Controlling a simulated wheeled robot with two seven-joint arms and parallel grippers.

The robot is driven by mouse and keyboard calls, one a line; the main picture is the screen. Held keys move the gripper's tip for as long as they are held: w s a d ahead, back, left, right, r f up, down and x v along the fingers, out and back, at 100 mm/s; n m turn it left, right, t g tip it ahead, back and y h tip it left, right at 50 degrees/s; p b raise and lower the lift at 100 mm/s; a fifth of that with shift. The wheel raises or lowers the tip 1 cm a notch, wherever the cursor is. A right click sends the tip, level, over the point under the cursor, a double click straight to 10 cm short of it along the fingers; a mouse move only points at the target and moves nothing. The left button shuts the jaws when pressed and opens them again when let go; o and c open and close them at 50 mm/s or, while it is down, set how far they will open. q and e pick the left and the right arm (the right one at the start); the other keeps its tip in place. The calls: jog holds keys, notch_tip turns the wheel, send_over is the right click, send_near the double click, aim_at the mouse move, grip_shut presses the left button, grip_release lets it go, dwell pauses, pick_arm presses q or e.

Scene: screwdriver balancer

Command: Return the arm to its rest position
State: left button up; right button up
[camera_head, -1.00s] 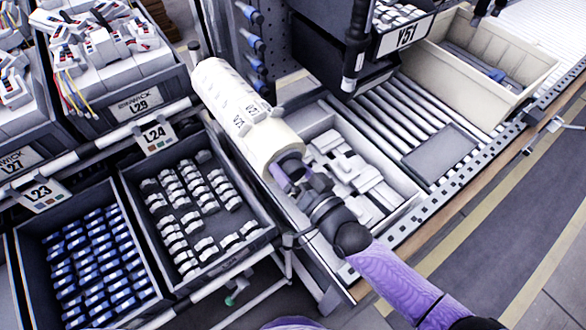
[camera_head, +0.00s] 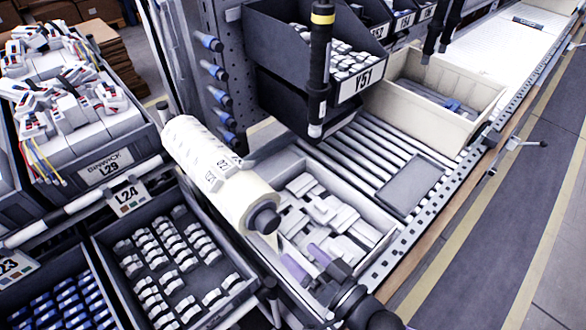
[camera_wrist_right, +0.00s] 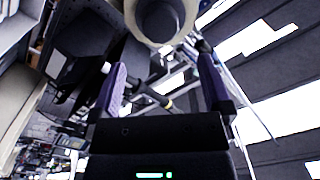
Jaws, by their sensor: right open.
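My right gripper (camera_head: 304,257) has purple fingers and is low in the middle of the head view, over the near part of a light tray (camera_head: 385,222) of white parts. It is just below the dark end of a cream label roll (camera_head: 245,200) and looks apart from it. In the right wrist view my right gripper (camera_wrist_right: 162,70) is open, its fingers wide apart with nothing held between them. The round end of the roll (camera_wrist_right: 183,32) shows beyond the fingertips. My left gripper is not in view. A black hanging screwdriver (camera_head: 318,75) with a yellow band hangs upright beyond the tray.
A black bin marked V51 (camera_head: 290,47) and a beige crate (camera_head: 420,105) stand behind. Rollers with a grey plate (camera_head: 410,185) lie right of the tray. Bin L24 (camera_head: 105,245) stands at the left. The floor (camera_head: 500,230) at the right is clear.

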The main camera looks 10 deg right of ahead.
jog(key=s+d+f+n+g+h, duration=0.1)
jog(key=s+d+n+g+h, duration=0.1)
jog(key=s+d+g+h, duration=0.85)
jog(key=s+a+f+g+b, duration=0.15)
jog(key=f+b, duration=0.25)
jog(key=f, duration=0.9)
jog(key=s+f+g+b, duration=0.15)
jog(key=f+b, duration=0.25)
jog(key=f, duration=1)
jog(key=s+d+f+b, duration=0.3)
jog(key=s+f+b, duration=0.3)
jog(key=s+f, duration=0.8)
notch_tip(320, 180, down, 2)
jog(key=shift+f+n, duration=0.1)
jog(key=shift+n, duration=0.2)
jog(key=shift+s+d+g, duration=0.1)
jog(key=shift+d+g, duration=0.05)
jog(key=shift+g, duration=0.1)
